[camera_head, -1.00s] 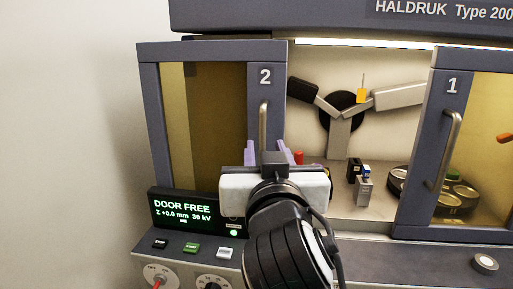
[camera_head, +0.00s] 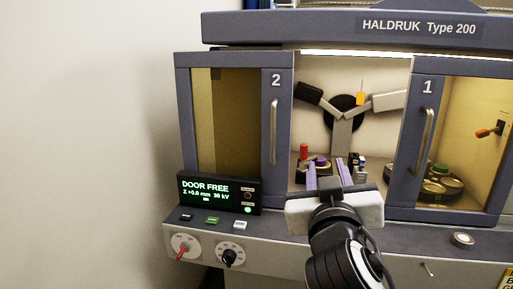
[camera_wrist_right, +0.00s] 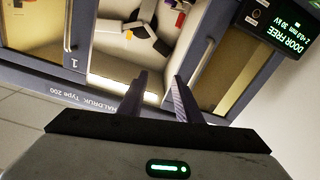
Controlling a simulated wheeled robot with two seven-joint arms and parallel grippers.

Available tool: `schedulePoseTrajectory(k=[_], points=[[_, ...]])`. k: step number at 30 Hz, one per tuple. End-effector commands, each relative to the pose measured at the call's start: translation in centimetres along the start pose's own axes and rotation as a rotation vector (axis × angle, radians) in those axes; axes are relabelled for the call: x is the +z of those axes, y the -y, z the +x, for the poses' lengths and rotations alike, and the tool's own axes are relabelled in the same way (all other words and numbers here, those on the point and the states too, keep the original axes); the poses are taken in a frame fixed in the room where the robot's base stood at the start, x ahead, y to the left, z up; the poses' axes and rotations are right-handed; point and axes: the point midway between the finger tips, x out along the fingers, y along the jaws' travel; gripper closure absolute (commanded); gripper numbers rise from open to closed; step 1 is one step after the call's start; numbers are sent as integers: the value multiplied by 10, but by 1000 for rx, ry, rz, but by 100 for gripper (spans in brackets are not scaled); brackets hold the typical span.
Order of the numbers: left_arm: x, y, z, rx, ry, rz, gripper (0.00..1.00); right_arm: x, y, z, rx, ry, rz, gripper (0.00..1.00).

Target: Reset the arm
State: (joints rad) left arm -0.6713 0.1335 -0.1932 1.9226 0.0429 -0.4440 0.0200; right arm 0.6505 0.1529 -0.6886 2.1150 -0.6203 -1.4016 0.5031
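The machine's jointed arm (camera_head: 345,115) stands in the opening between the two doors. It has a black round hub, a grey post, a black block on its left limb and a pale bar on its right limb. An orange tag (camera_head: 361,98) is near the right limb. The arm also shows, turned over, in the right wrist view (camera_wrist_right: 140,27). My right gripper (camera_head: 326,165) is in front of the opening's lower part, its two purple fingers apart with nothing between them. Its fingers also show in the right wrist view (camera_wrist_right: 160,78). My left gripper is not in view.
Door 2 (camera_head: 276,185) and door 1 (camera_head: 412,165) flank the opening, each with a bar handle. A red cylinder (camera_head: 304,151) and small items stand inside. The display (camera_head: 218,192) reads DOOR FREE. Buttons, knobs and a round roll (camera_head: 463,239) are on the front ledge and panel.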

Motion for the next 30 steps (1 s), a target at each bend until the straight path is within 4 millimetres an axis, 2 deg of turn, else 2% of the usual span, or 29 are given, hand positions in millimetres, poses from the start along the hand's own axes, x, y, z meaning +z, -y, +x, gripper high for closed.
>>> schedulePoseTrajectory(k=[6,15,23,26,29,30], points=[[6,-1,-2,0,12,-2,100,26,-58,20,116,-1,-152,69],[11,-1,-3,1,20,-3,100,47,-148,37,276,-3,-363,69],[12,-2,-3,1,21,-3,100,155,-116,37,85,160,-440,69],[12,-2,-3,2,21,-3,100,205,-104,29,-3,230,-464,69],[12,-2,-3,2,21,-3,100,265,-91,10,-107,312,-481,69],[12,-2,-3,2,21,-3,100,292,-86,0,-154,348,-486,69]])
